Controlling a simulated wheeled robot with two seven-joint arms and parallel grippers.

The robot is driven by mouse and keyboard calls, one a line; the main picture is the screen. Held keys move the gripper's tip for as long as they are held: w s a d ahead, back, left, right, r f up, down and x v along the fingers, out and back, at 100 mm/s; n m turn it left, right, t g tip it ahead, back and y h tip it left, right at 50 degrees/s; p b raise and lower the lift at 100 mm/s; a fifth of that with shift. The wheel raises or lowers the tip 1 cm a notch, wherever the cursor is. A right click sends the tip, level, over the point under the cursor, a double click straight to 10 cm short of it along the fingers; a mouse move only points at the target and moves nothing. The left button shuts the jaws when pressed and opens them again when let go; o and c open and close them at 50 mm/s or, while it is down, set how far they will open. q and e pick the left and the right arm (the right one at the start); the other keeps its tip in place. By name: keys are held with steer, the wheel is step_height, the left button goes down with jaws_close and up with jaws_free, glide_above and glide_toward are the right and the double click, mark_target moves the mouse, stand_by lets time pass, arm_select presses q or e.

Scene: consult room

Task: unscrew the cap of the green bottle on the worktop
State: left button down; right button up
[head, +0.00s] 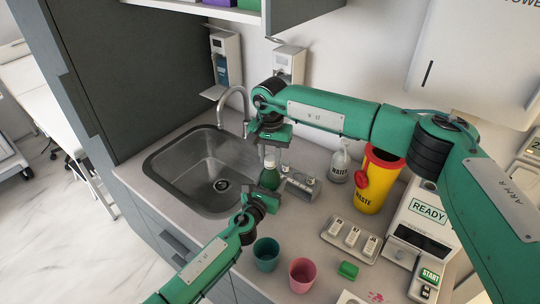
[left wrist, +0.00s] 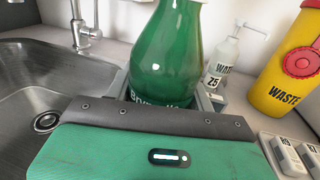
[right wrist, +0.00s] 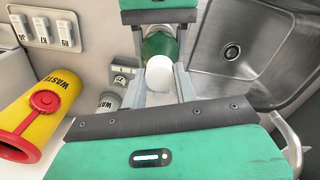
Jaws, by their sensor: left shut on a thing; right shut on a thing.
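The green bottle (head: 269,177) stands upright on the worktop beside the sink. In the left wrist view its green body (left wrist: 165,55) fills the space between the left fingers. My left gripper (head: 264,187) is shut on the bottle's body from the front. My right gripper (head: 271,152) reaches down from above and is shut on the white cap (right wrist: 160,72). In the right wrist view the cap sits between the two fingers, with the green bottle (right wrist: 160,45) behind it. The fingers partly hide the bottle's neck in the head view.
The sink (head: 205,170) with its tap (head: 236,92) lies left of the bottle. A grey holder (head: 301,186), a white pump bottle (head: 340,162) and a yellow waste bin (head: 374,185) stand to the right. A teal cup (head: 266,255) and a pink cup (head: 302,275) stand in front.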

mark_target(270, 157)
steer(key=n, duration=0.5)
steer(key=shift+r, duration=0.25)
stand_by(0.4)
steer(key=shift+r, duration=0.9)
steer(key=shift+r, duration=2)
arm_select(q)
steer(key=shift+c, duration=2.3)
jaws_free()
